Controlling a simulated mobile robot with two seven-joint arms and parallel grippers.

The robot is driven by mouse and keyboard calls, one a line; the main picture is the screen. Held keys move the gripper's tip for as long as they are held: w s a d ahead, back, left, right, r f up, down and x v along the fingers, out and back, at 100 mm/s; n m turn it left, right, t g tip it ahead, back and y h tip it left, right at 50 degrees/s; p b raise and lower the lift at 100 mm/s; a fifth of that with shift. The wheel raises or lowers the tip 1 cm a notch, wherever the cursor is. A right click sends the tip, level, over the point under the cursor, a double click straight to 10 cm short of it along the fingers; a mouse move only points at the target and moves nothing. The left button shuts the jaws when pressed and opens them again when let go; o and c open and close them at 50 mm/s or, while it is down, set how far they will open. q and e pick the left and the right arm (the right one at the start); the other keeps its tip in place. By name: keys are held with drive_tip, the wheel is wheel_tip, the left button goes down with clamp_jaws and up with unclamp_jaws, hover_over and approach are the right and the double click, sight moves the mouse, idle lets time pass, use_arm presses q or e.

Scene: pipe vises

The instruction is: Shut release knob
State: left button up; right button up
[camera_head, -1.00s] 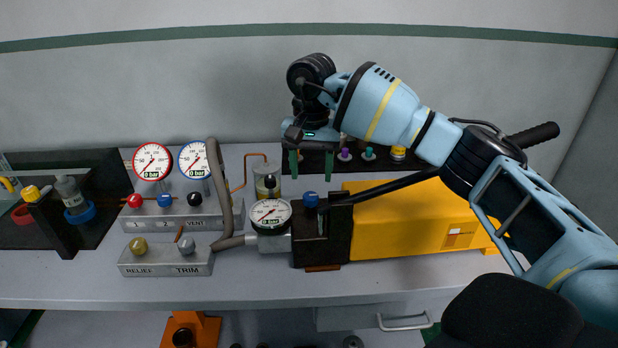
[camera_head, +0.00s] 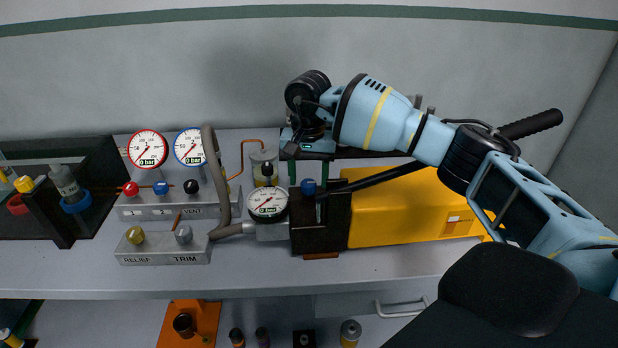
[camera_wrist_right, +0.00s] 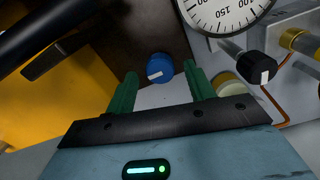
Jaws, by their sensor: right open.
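In the right wrist view the two green fingers (camera_wrist_right: 160,78) are open and spread, one toward each side of the blue knob, with nothing held. Contact with the knob is not visible. My left gripper is not in view.
A pressure gauge (camera_head: 268,204) reading 0 bar and a black knob (camera_wrist_right: 258,68) stand close beside the pump block. A black pump lever (camera_head: 376,179) slopes over the yellow tank (camera_head: 400,218). A valve panel (camera_head: 165,252) lies left. The bench front is clear.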

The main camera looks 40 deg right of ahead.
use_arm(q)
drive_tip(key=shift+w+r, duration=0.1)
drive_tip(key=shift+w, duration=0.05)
use_arm(e)
drive_tip(key=shift+f, duration=0.55)
drive_tip(key=c, duration=1)
